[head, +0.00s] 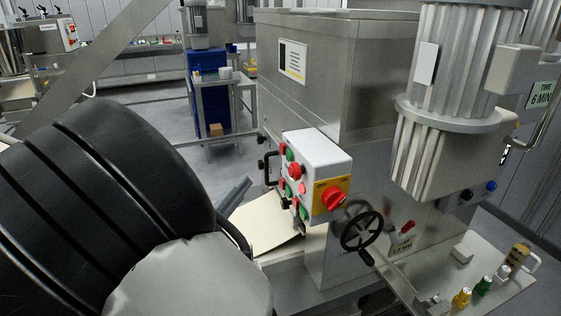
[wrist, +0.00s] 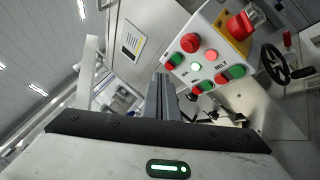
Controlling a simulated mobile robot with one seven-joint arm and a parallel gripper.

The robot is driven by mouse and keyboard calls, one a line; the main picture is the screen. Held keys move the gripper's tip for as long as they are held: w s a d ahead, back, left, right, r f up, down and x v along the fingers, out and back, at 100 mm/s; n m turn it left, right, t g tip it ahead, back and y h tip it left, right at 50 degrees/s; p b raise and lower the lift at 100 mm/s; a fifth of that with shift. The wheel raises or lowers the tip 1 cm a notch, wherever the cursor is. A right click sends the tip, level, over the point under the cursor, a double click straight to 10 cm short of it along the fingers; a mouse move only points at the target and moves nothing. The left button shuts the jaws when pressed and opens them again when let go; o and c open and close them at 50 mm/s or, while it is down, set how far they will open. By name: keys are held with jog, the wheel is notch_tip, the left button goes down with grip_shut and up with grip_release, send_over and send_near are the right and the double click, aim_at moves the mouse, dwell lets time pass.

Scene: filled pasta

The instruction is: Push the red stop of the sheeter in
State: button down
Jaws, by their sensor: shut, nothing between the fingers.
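The sheeter's control box (head: 318,150) is white, with red and green buttons on the side facing my gripper. The red stop (head: 295,171) is a round, raised red button on that side. In the wrist view the stop (wrist: 190,42) sits at the upper left of the button panel, with a green button (wrist: 175,60) beside it. My gripper (head: 247,182) is shut and empty, to the left of the box and apart from it. In the wrist view its fingers (wrist: 161,80) point up, below and left of the stop, with a gap between.
A red rotary switch (head: 334,200) on a yellow plate is on the box's adjoining face. A black handwheel (head: 362,231) stands lower right. A pale dough sheet (head: 262,226) lies below the panel. A dark handle (head: 270,168) projects left of the box.

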aim_at(291, 172)
jog(key=shift+a+n+t+y, duration=0.4)
jog(key=shift+a, duration=0.4)
jog(key=w+d, duration=0.2)
jog(key=d, duration=0.6)
jog(key=shift+w+d+b, duration=0.25)
jog(key=shift+d+b, duration=0.05)
jog(key=shift+b, duration=0.1)
jog(key=shift+d, duration=0.1)
dwell(1.4)
jog(key=shift+w+d, duration=0.1)
jog(key=shift+d, duration=0.2)
jog(key=shift+w+d, duration=0.15)
jog(key=shift+d, duration=0.3)
dwell(0.8)
jog(key=shift+s+a, duration=0.25)
jog(key=shift+a, duration=0.65)
